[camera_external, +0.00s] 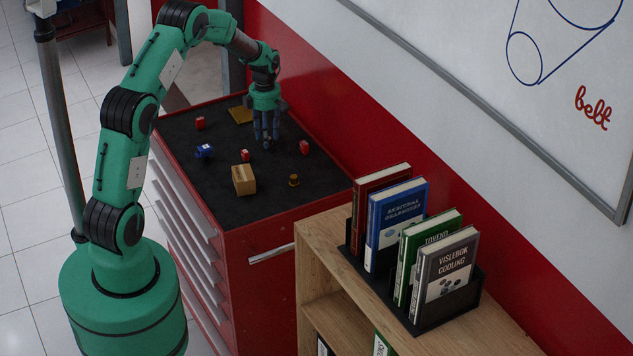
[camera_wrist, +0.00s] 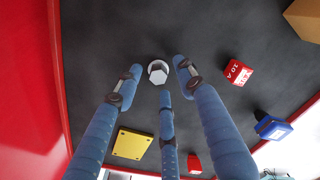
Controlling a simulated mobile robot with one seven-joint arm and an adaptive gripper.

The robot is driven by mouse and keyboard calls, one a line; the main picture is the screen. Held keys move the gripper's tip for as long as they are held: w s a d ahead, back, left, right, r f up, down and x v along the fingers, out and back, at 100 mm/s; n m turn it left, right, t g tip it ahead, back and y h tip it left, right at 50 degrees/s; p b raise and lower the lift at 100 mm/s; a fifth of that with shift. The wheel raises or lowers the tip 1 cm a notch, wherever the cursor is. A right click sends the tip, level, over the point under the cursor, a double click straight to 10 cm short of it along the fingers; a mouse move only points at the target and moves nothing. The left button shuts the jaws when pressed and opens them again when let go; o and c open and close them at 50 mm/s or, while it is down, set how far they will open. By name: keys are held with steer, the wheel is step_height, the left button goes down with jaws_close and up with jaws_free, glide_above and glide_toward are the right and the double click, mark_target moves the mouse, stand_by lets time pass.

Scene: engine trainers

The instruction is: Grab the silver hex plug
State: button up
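The silver hex plug (camera_wrist: 158,72) stands on the dark top of the tool cabinet, its pale hexagonal head facing the wrist camera. In the wrist view my gripper (camera_wrist: 160,82) has its three blue fingers spread around the plug: one tip to the left, one to the right and one just below it in the picture. I see gaps between the fingers and the plug. In the external view my gripper (camera_external: 267,138) points down, low over the back part of the cabinet top; the plug cannot be made out there.
On the red cabinet's top (camera_external: 225,185) are a yellow plate (camera_external: 240,115), several small red blocks (camera_external: 304,147), a blue piece (camera_external: 204,151), a cardboard box (camera_external: 243,179) and a brass piece (camera_external: 294,180). The red wall (camera_external: 345,135) runs close behind. A bookshelf (camera_external: 322,240) adjoins the cabinet.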

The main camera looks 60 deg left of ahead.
steer(key=shift+f, duration=0.15)
stand_by(0.3)
jaws_close()
